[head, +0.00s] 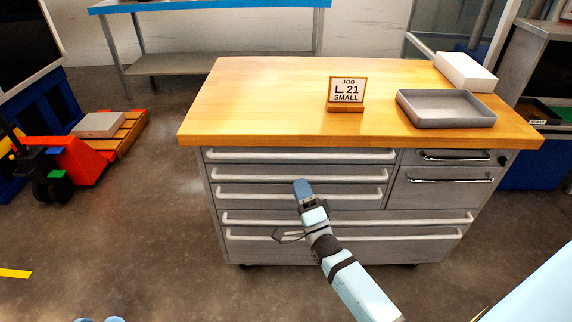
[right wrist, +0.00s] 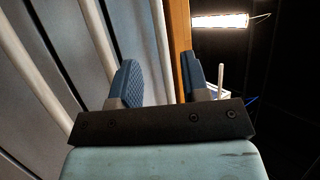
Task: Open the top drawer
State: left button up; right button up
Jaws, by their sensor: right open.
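A grey drawer cabinet (head: 212,185) with a wooden top stands ahead, and all its drawers look shut. The top drawer (head: 225,156) on the wide left side has a long pale bar handle (head: 300,155); a narrower drawer (head: 455,156) is at the top right. My right gripper (head: 301,184) is open and empty in front of the left drawers, appearing over the second and third handles. In the right wrist view its two blue fingers (right wrist: 160,82) stand apart, with the topmost handle (right wrist: 159,35) and wooden edge (right wrist: 180,30) seen in the gap beyond them. I cannot tell their distance. My left gripper is not visible.
On the wooden top (head: 260,95) are a job sign (head: 347,90) reading "L 21 SMALL", a grey tray (head: 445,118) and a white box (head: 465,72). A red pallet jack (head: 75,155) stands at the left.

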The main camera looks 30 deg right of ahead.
aim_at(289, 161)
jog(key=b+x, duration=0.1)
jog(key=x, duration=0.7)
grip_shut()
